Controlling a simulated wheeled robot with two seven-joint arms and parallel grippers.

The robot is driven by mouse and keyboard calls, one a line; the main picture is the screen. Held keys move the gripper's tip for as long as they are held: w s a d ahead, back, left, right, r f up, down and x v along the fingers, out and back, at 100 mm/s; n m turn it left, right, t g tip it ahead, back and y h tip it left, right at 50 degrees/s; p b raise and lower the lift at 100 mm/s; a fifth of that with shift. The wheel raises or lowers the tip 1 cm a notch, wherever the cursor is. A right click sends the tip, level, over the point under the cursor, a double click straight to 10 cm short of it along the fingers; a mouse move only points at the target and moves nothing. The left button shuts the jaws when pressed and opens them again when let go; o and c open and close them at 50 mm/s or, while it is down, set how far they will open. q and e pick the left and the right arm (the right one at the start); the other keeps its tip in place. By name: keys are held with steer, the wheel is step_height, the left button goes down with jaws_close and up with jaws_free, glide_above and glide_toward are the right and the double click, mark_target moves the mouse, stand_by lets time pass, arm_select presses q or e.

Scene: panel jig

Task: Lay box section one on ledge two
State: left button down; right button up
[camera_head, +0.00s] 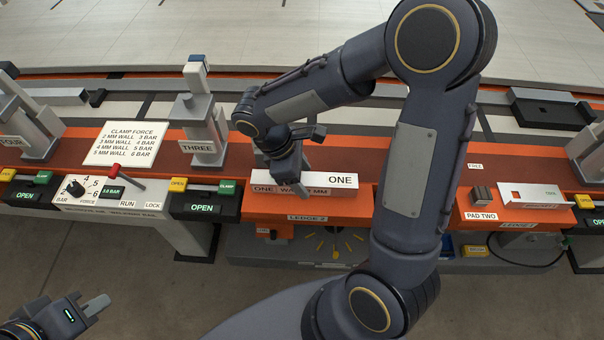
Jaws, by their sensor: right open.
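Box section one (335,181) is a long white bar marked ONE, with a wall-thickness label on its front face. It lies along ledge two (345,207), the orange block labelled LEDGE 2 in the middle of the bench. My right gripper (299,190) is open, with its fingertips at the left half of the bar; they partly cover its label. I cannot tell whether they touch it. My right forearm and elbow hide part of the bench right of the bar. My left gripper (96,305) is low at the left, away from the bench; its jaw gap is unclear.
A clamp post labelled THREE (201,130) stands left of the ledge, with OPEN/CLAMP button boxes (203,203). A force panel (108,193) with dial and red lever is further left. At right are pad two (482,196) and a white piece (532,196).

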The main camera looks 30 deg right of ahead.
steer(key=shift+r, duration=0.45)
steer(key=p+v, duration=0.2)
steer(key=v, duration=0.9)
steer(key=s+d+m+t+y, duration=0.3)
steer(key=s+m+t+y, duration=0.4)
steer(key=s+m, duration=0.6)
steer(key=shift+s+r+t+y, duration=0.3)
steer(key=shift+s+r+t, duration=0.15)
steer(key=shift+s, duration=0.2)
steer(key=shift+d, duration=0.15)
step_height(320, 180, up, 2)
steer(key=shift+r+p, duration=0.1)
steer(key=shift+p, duration=0.75)
